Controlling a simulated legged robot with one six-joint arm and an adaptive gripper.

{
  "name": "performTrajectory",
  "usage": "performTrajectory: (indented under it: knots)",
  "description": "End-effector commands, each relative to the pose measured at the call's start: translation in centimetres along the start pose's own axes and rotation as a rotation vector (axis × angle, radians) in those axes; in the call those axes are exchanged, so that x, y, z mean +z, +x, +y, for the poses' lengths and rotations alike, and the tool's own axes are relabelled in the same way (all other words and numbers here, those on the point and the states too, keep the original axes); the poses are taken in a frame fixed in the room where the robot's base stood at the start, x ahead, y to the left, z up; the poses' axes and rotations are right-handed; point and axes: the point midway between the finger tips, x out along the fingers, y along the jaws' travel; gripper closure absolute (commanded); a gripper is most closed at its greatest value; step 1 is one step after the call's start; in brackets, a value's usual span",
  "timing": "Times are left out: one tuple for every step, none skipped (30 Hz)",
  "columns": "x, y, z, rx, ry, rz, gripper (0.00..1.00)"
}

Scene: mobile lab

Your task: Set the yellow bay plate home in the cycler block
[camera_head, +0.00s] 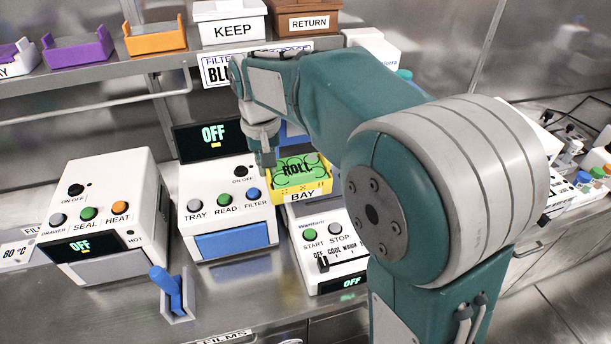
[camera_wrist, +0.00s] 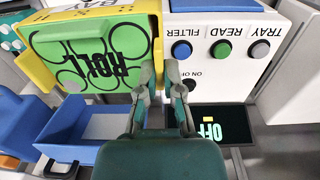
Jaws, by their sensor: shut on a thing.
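The yellow bay plate shows in the head view as a green top marked ROLL (camera_head: 296,170) in a yellow holder marked BAY (camera_head: 308,192), in the middle behind the white start/stop machine. In the wrist view the green top with round outlines (camera_wrist: 90,55) fills the upper left, inside the yellow holder (camera_wrist: 38,62). My gripper (camera_head: 266,163) is at the left edge of the plate. I cannot tell whether the plate is raised from the holder.
The reader (camera_head: 222,205) stands close on the left, with its dark OFF screen (camera_head: 209,138) behind. The start/stop machine (camera_head: 324,243) is in front. Purple (camera_head: 80,50) and orange (camera_head: 155,42) holders sit on the shelf.

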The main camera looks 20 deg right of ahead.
Motion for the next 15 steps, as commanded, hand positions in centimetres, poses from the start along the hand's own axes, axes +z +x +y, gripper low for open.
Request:
performTrajectory:
  knots:
    - [-0.8, 0.6, 0.8, 0.001, 0.004, -0.002, 1.00]
    - [-1.3, 0.8, 1.2, 0.000, 0.004, -0.002, 1.00]
    - [-1.9, 1.2, 1.7, 0.000, 0.005, -0.003, 1.00]
    - [-2.3, 1.5, 2.1, 0.000, 0.004, -0.003, 1.00]
    - [-2.8, 1.7, 2.5, 0.000, 0.005, -0.003, 1.00]
    - [-3.4, 2.1, 3.1, 0.000, 0.005, -0.003, 1.00]
    - [-3.9, 2.4, 3.5, 0.000, 0.004, -0.002, 1.00]
    - [-4.4, 2.7, 3.9, 0.000, 0.005, -0.002, 1.00]
    - [-5.0, 3.1, 4.4, 0.000, 0.005, -0.002, 1.00]
    - [-5.5, 3.4, 4.8, 0.000, 0.004, -0.002, 1.00]
    - [-6.0, 3.7, 5.2, 0.000, 0.004, -0.002, 1.00]
    - [-6.3, 4.5, 5.5, 0.001, 0.004, -0.005, 1.00]
    - [-6.6, 5.1, 5.7, 0.000, 0.003, -0.004, 1.00]
    - [-7.0, 5.6, 6.0, 0.000, 0.002, -0.004, 1.00]
    - [-7.4, 6.3, 6.3, 0.000, 0.002, -0.004, 1.00]
